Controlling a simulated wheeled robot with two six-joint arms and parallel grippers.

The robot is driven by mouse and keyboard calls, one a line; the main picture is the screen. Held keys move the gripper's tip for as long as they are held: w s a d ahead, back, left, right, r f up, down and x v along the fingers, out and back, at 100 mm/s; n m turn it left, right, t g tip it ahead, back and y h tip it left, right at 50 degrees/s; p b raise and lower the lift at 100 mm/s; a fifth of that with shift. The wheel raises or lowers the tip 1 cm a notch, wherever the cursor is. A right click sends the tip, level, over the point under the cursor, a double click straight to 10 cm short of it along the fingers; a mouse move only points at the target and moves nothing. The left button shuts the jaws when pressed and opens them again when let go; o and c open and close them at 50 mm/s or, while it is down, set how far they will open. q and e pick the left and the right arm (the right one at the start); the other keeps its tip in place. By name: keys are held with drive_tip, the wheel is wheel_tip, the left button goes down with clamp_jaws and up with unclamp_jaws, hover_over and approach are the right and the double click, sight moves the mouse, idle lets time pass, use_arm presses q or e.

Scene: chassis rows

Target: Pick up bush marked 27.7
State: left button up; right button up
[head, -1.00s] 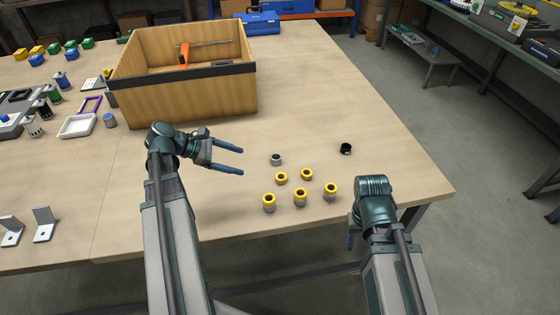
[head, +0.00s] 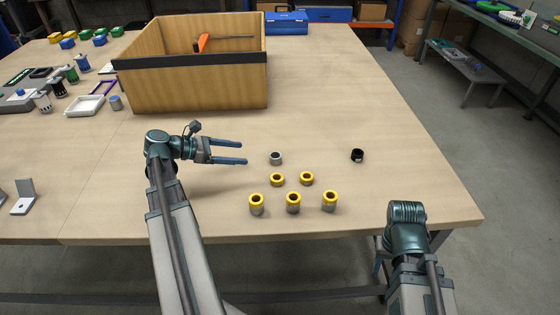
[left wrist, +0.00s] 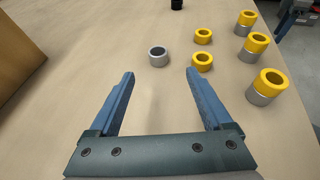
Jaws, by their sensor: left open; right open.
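Several bushes stand on the table, and no 27.7 marking is legible on any. A plain grey ring bush (head: 276,158) shows in the left wrist view (left wrist: 158,57) ahead of the fingertips. Two short yellow bushes (head: 277,180) (head: 307,178) and three taller yellow-topped grey ones (head: 257,205) (head: 293,203) (head: 330,201) stand nearer the front edge. A black ring (head: 357,155) lies to the right. My left gripper (head: 245,153) is open and empty, left of the grey bush. My right gripper (head: 378,262) is mostly hidden by its arm, off the table's front edge.
A wooden box (head: 190,93) with an orange-handled tool stands at the back left. A white tray (head: 84,106) and several small parts lie left of it. A metal bracket (head: 23,198) stands front left. The table's right side is clear.

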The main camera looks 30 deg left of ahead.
use_arm(q)
drive_tip(key=b, duration=0.3)
approach(280, 156)
drive_tip(key=x, duration=0.2)
drive_tip(key=shift+w+d, duration=0.1)
drive_tip(key=shift+d, duration=0.2)
drive_tip(key=shift+w+d+f, duration=0.1)
drive_tip(key=shift+w+d, duration=0.05)
drive_tip(key=shift+d, duration=0.05)
drive_tip(key=b+x, duration=0.2)
drive_tip(key=x, duration=0.2)
drive_tip(key=shift+w+f, duration=0.2)
drive_tip(key=shift+f, duration=0.1)
drive_tip(key=shift+w+d, duration=0.2)
drive_tip(key=shift+w, duration=0.1)
clamp_jaws()
